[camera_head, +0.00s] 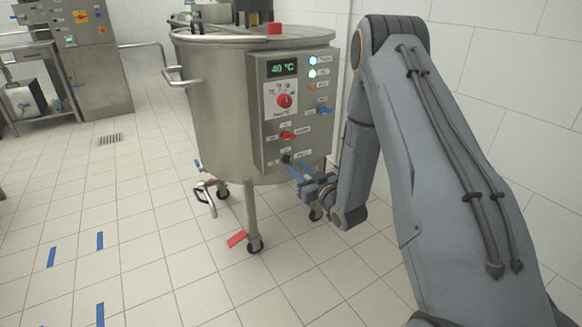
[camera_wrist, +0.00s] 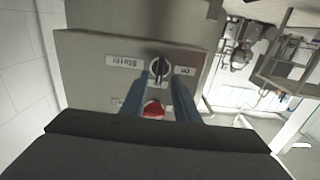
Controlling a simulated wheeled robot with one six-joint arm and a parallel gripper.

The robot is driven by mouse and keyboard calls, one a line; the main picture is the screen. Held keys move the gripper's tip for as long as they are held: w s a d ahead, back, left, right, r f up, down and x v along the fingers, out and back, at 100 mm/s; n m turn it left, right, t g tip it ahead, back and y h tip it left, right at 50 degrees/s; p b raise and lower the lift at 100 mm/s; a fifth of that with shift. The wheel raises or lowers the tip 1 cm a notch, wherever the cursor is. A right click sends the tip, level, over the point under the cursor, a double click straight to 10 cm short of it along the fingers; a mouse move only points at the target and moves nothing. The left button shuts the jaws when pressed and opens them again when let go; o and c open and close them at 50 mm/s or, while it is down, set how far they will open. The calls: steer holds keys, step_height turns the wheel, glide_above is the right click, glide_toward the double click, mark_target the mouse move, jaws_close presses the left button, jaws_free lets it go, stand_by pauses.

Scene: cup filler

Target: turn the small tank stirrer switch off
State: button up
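The steel tank (camera_head: 215,100) has a control panel (camera_head: 262,150) on its front. A black rotary switch (camera_head: 286,158) sits low on the panel, with small labels I cannot read surely. It also shows in the wrist view (camera_wrist: 159,68), its grip upright in the picture. My gripper (camera_head: 293,172) is at this switch. Its two blue fingers are apart, tips one on each side of the switch in the wrist view; I cannot tell whether they touch it. A red switch (camera_head: 287,135) is above the black one; it shows between the fingers in the wrist view (camera_wrist: 153,109).
The panel also has a display (camera_head: 283,68) reading 40 °C, a red dial (camera_head: 284,100), lit lamps (camera_head: 312,61) and a blue switch (camera_head: 323,110). The tank stands on wheeled legs (camera_head: 251,215). A white wall (camera_head: 500,60) is close on the right. Floor at left is mostly clear.

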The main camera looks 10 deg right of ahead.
mark_target(291, 162)
steer(key=shift+b+x, duration=0.3)
steer(key=shift+x, duration=1.5)
jaws_close()
